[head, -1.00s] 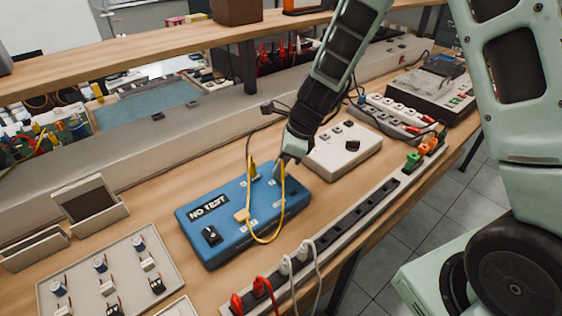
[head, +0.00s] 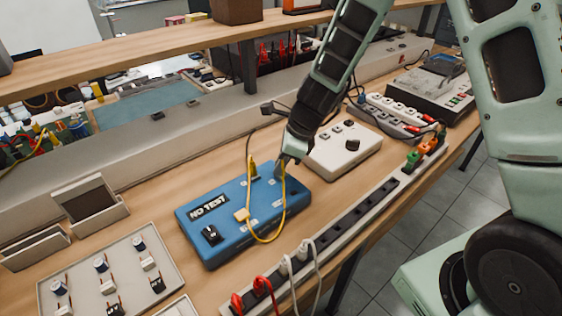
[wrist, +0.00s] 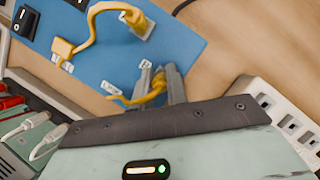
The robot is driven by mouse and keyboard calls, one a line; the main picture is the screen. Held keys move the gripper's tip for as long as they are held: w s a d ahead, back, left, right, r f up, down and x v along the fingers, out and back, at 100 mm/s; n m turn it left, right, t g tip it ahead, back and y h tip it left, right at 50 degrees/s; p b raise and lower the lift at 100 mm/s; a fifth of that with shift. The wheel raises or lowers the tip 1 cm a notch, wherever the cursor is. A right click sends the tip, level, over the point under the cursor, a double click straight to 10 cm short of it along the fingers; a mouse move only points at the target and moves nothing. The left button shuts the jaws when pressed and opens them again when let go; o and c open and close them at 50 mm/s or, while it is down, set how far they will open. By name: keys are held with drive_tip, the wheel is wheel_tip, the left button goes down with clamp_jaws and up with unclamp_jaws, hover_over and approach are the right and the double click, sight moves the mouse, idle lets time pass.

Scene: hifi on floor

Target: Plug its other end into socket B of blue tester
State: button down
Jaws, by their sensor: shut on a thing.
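The blue tester (head: 222,250), marked NO TEST, lies on the bench with a black rocker switch at its left end. A yellow plug (head: 241,214) sits at its middle, and this also shows in the wrist view (wrist: 62,48). A yellow cable (head: 262,241) loops from it up toward my gripper (head: 280,163). Another yellow plug (head: 253,168) stands upright near the tester's back edge. Socket letters are too small to read.
A pale control box (head: 342,150) stands just right of the tester. A long socket strip (head: 345,222) with red and white plugs runs along the front. A parts tray (head: 120,262) lies at left. A dark cable hangs behind the tester.

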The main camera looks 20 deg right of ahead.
idle(0.9)
drive_tip(key=c, duration=1.3)
unclamp_jaws()
drive_tip(key=a+p+v, duration=0.1)
drive_tip(key=p+v, duration=0.7)
drive_tip(key=v, duration=1.4)
drive_tip(key=shift+w+a+r+p, duration=0.25)
drive_tip(key=shift+w+r+p, duration=0.05)
